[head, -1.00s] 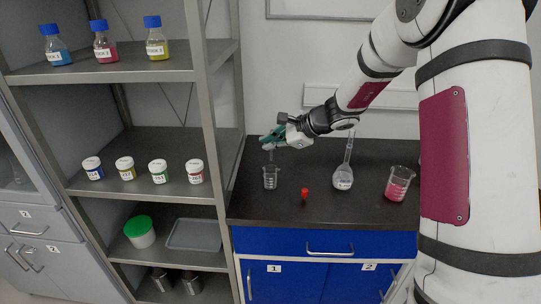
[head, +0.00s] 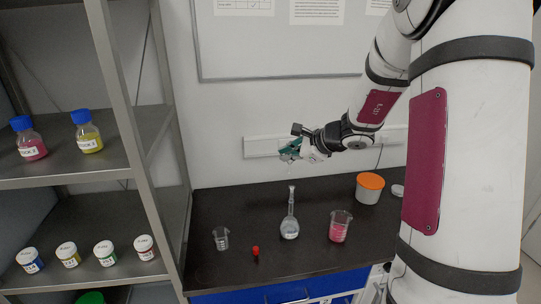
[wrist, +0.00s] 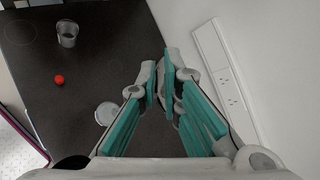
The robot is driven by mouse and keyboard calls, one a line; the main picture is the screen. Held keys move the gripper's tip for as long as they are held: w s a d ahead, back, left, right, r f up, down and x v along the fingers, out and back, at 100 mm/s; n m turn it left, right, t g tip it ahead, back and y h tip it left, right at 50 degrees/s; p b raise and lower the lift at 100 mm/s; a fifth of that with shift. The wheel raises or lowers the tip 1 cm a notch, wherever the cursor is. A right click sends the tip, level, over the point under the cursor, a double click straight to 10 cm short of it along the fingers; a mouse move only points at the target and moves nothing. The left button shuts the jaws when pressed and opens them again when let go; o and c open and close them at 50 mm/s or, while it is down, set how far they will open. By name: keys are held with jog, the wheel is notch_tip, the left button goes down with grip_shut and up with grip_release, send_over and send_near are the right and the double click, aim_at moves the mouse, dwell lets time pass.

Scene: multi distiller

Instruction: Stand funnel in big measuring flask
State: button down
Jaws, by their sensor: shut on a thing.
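The big measuring flask (head: 289,229) stands upright on the dark bench, with clear contents low in its round body and a long narrow neck. Its pale round shape also shows in the wrist view (wrist: 106,113), left of the fingers. My gripper (head: 289,150) is above the flask's mouth in the head view, with a gap between them. In the wrist view the teal fingers (wrist: 160,80) converge at their tips. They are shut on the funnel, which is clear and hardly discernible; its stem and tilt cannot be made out.
A metal shelf (head: 140,120) with bottles borders the bench on the left.

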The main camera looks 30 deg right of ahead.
jog(key=shift+s+d+r, duration=0.3)
jog(key=shift+w+d+f, duration=0.1)
jog(key=shift+d+f, duration=0.05)
jog(key=shift+f, duration=0.1)
jog(key=shift+f+b, duration=1.35)
jog(key=shift+f, duration=1.1)
jog(key=shift+b, duration=0.35)
jog(key=shift+f+b, duration=1.75)
jog(key=shift+f, duration=0.2)
dwell(1.1)
jog(key=c, duration=1.7)
grip_release()
